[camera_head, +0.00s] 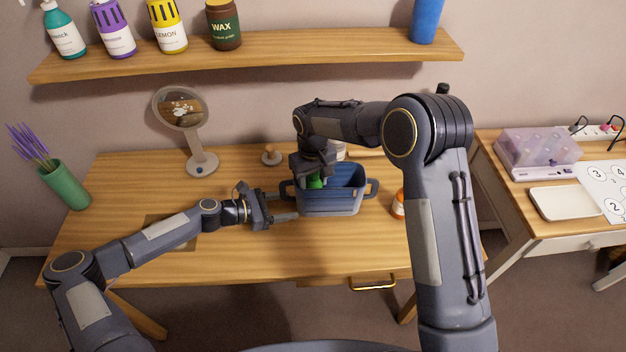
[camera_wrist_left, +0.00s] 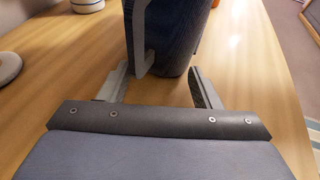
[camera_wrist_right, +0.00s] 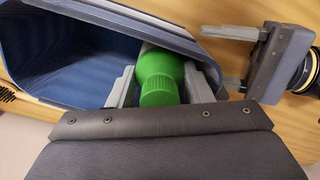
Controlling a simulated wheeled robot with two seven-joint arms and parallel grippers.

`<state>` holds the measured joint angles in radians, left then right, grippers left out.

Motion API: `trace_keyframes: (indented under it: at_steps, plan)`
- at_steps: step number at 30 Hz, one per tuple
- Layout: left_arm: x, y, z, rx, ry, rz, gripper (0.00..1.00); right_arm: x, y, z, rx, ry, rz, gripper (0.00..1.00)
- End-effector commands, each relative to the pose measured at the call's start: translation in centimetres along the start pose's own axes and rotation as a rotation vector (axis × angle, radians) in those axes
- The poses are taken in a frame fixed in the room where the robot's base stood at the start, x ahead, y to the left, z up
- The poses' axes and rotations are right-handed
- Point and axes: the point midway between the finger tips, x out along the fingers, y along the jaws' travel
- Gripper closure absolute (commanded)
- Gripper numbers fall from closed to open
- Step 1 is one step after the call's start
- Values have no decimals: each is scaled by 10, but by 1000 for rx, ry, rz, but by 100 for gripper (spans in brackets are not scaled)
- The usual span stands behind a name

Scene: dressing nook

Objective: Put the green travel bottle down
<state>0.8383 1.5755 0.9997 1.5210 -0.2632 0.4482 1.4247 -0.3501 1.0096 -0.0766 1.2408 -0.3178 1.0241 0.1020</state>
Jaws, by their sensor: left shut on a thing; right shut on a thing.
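The green travel bottle (camera_wrist_right: 160,75) is between the fingers of my right gripper (camera_wrist_right: 158,88), which is shut on it. In the head view the bottle (camera_head: 315,182) shows just inside the left end of the blue basket (camera_head: 335,203), below my right gripper (camera_head: 312,172). Whether the bottle touches the basket floor is hidden. The basket stands on the wooden table. My left gripper (camera_head: 289,206) is at the basket's left end.
An orange jar (camera_head: 398,206) stands close right of the basket. A white container (camera_head: 340,151) is partly hidden behind it. A wooden-knobbed item (camera_head: 271,155), a round mirror (camera_head: 200,160) and a green vase (camera_head: 66,186) stand left. The table's front left is partly under my left arm.

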Motion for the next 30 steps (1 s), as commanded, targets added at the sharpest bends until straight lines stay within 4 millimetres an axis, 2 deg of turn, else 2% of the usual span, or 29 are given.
trace_keyframes:
  at_steps: [2,13,14,16,25,30]
  plan:
    - [0,0,0,0,0,1,55,8,0,0,1,-1,0,80]
    - [0,0,0,0,0,1,55,12,0,0,0,0,0,80]
    - [0,0,0,0,0,1,55,13,0,0,0,0,0,53]
    - [0,0,0,0,0,1,55,12,0,0,0,0,0,45]
    - [0,0,0,1,0,1,55,10,0,0,0,1,0,45]
    - [0,0,0,0,0,1,55,-10,0,-1,0,5,0,45]
